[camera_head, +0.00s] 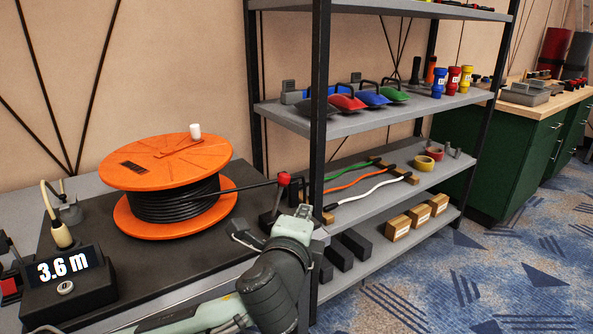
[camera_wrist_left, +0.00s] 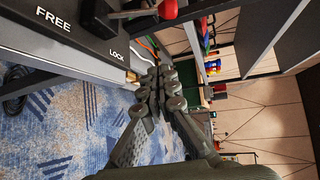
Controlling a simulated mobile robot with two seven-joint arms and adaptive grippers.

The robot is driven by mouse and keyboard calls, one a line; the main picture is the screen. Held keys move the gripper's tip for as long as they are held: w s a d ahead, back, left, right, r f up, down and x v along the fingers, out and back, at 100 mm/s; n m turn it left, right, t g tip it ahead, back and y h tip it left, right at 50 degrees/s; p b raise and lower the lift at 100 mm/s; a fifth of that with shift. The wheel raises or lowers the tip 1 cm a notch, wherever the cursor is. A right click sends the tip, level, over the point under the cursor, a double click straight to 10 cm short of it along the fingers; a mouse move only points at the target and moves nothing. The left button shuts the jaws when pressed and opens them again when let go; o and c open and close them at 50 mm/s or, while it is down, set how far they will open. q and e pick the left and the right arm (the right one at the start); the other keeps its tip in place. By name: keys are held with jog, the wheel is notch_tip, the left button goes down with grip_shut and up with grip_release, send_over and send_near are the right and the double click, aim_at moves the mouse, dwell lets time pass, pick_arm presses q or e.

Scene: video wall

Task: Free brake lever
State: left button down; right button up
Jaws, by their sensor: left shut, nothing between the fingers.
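The brake lever, a dark stick with a red knob (camera_head: 284,179), rises from the black base board at the reel's right and leans a little right. The wrist view shows its red knob (camera_wrist_left: 168,10) at the top edge. White labels FREE (camera_wrist_left: 53,17) and LOCK (camera_wrist_left: 116,54) are on the board's edge; the lever stands nearer LOCK. My left gripper (camera_wrist_left: 160,76) is shut and empty, its fingers apart from the knob. In the head view my left wrist is just in front of the lever and hides the fingertips. My right gripper is out of view.
An orange cable reel (camera_head: 170,165) stands left of the lever, with black cable running right. A display box (camera_head: 66,290) reads 3.6 m. A rack shelf (camera_head: 350,122) with a black post stands close at the right. Carpet (camera_head: 450,285) is open beyond.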

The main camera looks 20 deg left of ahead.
aim_at(278, 197)
pick_arm(q)
notch_tip(278, 197, up, 2)
jog(key=shift+d+m+t, duration=0.1)
jog(key=shift+m+t, duration=0.2)
jog(key=shift+m, duration=0.1)
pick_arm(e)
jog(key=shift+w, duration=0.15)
pick_arm(q)
jog(key=w+a+p, duration=0.1)
jog(key=w+a, duration=0.3)
jog(key=w, duration=0.4)
jog(key=shift+a+f, duration=0.35)
jog(key=shift+f, duration=0.1)
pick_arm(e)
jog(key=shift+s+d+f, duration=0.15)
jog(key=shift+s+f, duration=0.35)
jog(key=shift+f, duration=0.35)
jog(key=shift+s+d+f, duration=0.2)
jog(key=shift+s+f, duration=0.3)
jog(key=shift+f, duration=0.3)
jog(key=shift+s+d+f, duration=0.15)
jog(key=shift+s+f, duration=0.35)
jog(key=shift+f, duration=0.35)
pick_arm(q)
jog(key=shift+w+f, duration=0.1)
jog(key=shift+w, duration=0.05)
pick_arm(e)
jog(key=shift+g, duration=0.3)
